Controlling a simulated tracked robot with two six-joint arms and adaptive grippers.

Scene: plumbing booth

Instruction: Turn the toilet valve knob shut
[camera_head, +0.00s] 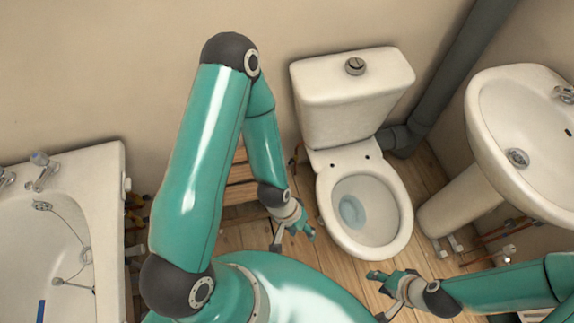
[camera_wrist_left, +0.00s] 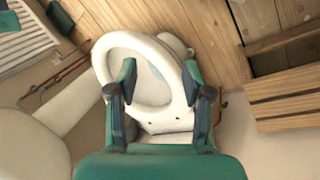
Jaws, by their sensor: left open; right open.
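The white toilet (camera_head: 345,95) stands against the wall in the head view, with its bowl open. A small brownish fitting (camera_head: 298,154) shows low beside the toilet, partly behind my left arm. I cannot tell whether it is the valve knob. In the left wrist view the toilet (camera_wrist_left: 101,68) lies beyond my fingers, and a small orange-brown piece (camera_wrist_left: 223,101) shows beside it. My left gripper (camera_head: 293,240) is open and empty, left of the bowl; its spread fingers also show in the wrist view (camera_wrist_left: 159,76). My right gripper (camera_head: 377,296) is open and empty in front of the bowl.
A bathtub (camera_head: 117,225) stands at the left. A pedestal sink (camera_head: 487,135) is at the right, with pipes (camera_head: 497,234) near the floor. A grey drain pipe (camera_head: 455,75) runs behind the toilet. Wooden slats (camera_wrist_left: 290,103) lie beside the toilet.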

